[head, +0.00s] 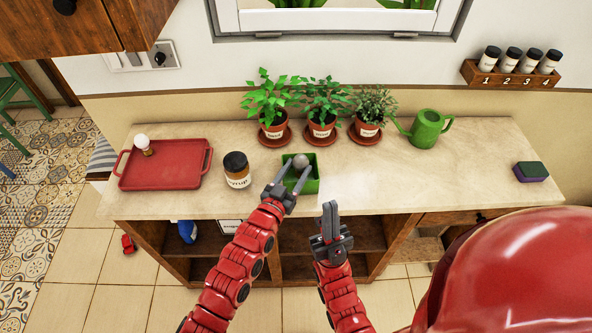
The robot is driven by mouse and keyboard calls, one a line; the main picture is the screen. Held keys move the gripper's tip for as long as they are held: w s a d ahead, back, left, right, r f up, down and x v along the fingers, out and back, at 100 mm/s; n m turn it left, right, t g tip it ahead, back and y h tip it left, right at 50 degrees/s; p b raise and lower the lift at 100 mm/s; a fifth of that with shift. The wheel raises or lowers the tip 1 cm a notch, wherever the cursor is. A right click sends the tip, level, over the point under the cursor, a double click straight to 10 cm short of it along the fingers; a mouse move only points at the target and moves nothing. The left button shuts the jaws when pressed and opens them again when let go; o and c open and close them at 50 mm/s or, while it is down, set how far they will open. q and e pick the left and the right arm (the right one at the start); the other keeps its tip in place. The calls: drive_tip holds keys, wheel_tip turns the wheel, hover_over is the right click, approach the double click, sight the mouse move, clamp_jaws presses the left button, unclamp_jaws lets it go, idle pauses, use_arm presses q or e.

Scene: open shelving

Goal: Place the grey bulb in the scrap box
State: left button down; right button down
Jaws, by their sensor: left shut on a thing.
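The grey bulb (300,161) is a round grey ball between the fingertips of my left gripper (294,171), over the green open box (313,186) on the counter. My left gripper is shut on it. Whether the bulb touches the box is unclear. My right gripper (329,209) is lower, in front of the counter edge, its fingers together and empty. A box with a white label (230,226) sits on the shelf below; its lettering is too small to read surely, so I cannot tell which box is the scrap box.
Several potted plants (320,127) stand behind the green box. A green watering can (427,128) and a sponge (530,171) are right. The counter's right part is mostly clear.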

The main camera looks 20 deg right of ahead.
use_arm(q)
drive_tip(key=shift+f, duration=0.15)
drive_tip(key=shift+c, duration=1.4)
unclamp_jaws()
